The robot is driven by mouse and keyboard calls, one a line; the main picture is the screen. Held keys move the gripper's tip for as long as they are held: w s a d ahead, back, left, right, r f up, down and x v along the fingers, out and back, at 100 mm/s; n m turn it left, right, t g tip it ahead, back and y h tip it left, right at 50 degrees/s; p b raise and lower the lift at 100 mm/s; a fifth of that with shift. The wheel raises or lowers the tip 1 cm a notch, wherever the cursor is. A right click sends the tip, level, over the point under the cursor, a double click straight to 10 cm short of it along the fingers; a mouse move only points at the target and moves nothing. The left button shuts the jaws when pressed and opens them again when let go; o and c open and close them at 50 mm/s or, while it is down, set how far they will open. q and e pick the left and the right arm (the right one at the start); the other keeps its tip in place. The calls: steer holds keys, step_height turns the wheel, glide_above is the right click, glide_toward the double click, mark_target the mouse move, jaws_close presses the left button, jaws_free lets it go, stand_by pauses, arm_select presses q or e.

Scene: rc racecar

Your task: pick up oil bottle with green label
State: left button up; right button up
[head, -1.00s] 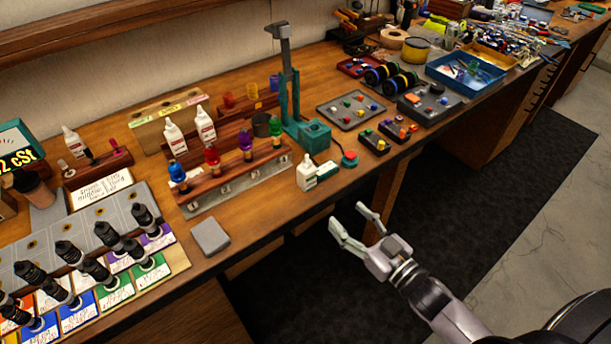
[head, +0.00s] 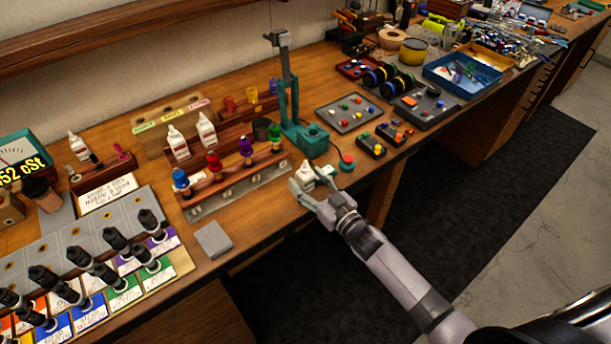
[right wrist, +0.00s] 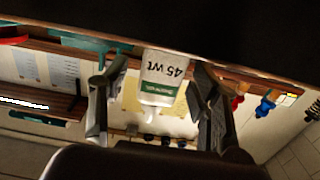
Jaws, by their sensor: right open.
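A small white oil bottle (head: 306,175) stands near the front edge of the workbench. In the right wrist view the bottle (right wrist: 163,70) appears upside down, with "45 wt" and a green label band. My right gripper (head: 313,184) is open at the bench edge, its fingers reaching to either side of the bottle. In the right wrist view the bottle lies between the two spread fingers, with gaps on both sides. The gripper partly hides the bottle in the head view. My left gripper is not in view.
A teal stand (head: 308,138) is just behind, and a red button (head: 347,162) is close on the right. Two more white bottles (head: 177,144) (head: 207,133) stand farther back. A grey square (head: 213,239) lies left.

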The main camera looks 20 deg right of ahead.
steer(key=shift+x, duration=0.85)
steer(key=shift+f, duration=0.1)
steer(key=shift+s, duration=0.1)
steer(key=shift+c, duration=0.3)
steer(key=c, duration=1.2)
